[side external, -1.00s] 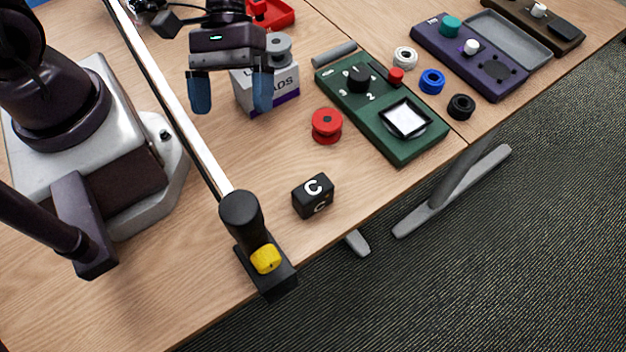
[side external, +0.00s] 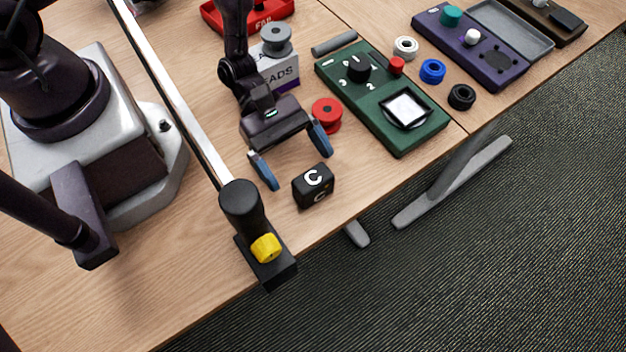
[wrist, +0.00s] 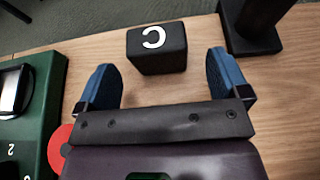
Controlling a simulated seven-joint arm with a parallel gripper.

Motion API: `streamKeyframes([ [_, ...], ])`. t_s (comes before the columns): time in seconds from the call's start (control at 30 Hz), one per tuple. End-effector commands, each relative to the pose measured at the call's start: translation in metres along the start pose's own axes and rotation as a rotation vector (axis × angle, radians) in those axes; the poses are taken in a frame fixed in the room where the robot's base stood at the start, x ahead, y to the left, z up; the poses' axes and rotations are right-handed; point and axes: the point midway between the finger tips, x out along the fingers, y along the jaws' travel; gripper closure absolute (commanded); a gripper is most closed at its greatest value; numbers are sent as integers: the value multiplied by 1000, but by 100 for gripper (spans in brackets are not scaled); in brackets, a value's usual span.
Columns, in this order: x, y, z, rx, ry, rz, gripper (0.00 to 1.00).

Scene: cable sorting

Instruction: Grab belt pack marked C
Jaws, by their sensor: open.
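The belt pack marked C (side external: 314,187) is a small black box with a white C on its top and another on its side. It sits upright on the wooden table near the front edge. In the wrist view the belt pack (wrist: 157,50) lies just beyond the fingertips, roughly centred between them. My gripper (side external: 296,166) has blue fingers, spread wide and empty, just behind the belt pack and apart from it. In the wrist view my gripper (wrist: 160,70) shows both fingers, one on each side of the gap.
A red spool (side external: 326,115) and a green tester box (side external: 400,125) stand right of my gripper. A black clamp post with a yellow knob (side external: 265,247) stands left of the belt pack. A white box (side external: 284,72) with a grey spool is behind. The table edge lies close in front.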

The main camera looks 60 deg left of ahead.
Motion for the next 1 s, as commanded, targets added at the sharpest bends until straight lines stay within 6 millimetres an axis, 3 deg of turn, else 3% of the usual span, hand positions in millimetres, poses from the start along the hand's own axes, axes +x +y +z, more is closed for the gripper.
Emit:
streamKeyframes([
  [0.23, 37, 1, 1, 2, -2, -4, 6],
  [0.57, 45, 2, 1, 0, 0, -1, 6],
  [0.8, 45, 2, 1, 0, 0, -1, 62],
  [1.0, 44, 2, 2, 1, -1, -1, 64],
])
